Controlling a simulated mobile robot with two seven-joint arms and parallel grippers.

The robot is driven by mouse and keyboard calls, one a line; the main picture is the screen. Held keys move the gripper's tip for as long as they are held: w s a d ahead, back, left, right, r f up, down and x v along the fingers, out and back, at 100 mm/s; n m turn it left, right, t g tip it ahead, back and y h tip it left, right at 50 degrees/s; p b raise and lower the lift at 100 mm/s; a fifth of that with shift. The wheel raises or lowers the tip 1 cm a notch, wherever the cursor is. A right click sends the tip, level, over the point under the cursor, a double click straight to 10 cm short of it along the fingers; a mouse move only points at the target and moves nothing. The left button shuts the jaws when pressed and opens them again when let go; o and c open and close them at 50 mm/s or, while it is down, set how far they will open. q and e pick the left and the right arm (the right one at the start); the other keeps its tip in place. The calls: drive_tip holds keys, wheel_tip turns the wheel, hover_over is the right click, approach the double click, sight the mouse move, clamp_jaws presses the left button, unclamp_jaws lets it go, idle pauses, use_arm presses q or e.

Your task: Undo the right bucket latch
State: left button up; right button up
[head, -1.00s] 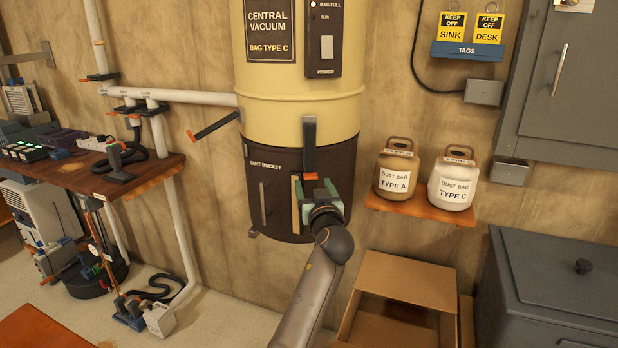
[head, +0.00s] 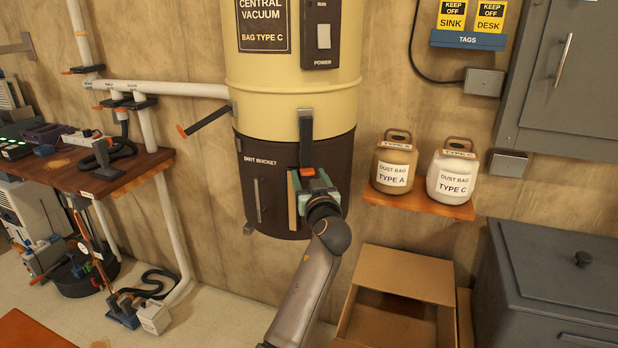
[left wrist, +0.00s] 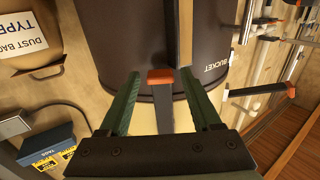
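The dark dirt bucket (head: 270,215) sits under the cream central vacuum drum (head: 290,85). The right latch (head: 306,128) is a grey strap hanging down across the seam, its orange tip low on the bucket. The left latch (head: 207,118) sticks out to the left, away from the drum. My left gripper (head: 310,180) is at the right latch's lower end. In the left wrist view, the two green fingers (left wrist: 160,105) stand apart on either side of the right latch (left wrist: 163,110), with gaps visible beside its orange tip. My right gripper is not in view.
An upright bar (head: 292,200) stands out from the bucket just left of my gripper. A shelf (head: 420,204) with two dust-bag jars is to the right. An open cardboard box (head: 400,275) and grey chest (head: 555,270) are below right; a wooden bench (head: 105,180) is left.

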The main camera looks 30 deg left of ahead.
use_arm(q)
clamp_jaws()
idle(0.3)
idle(0.9)
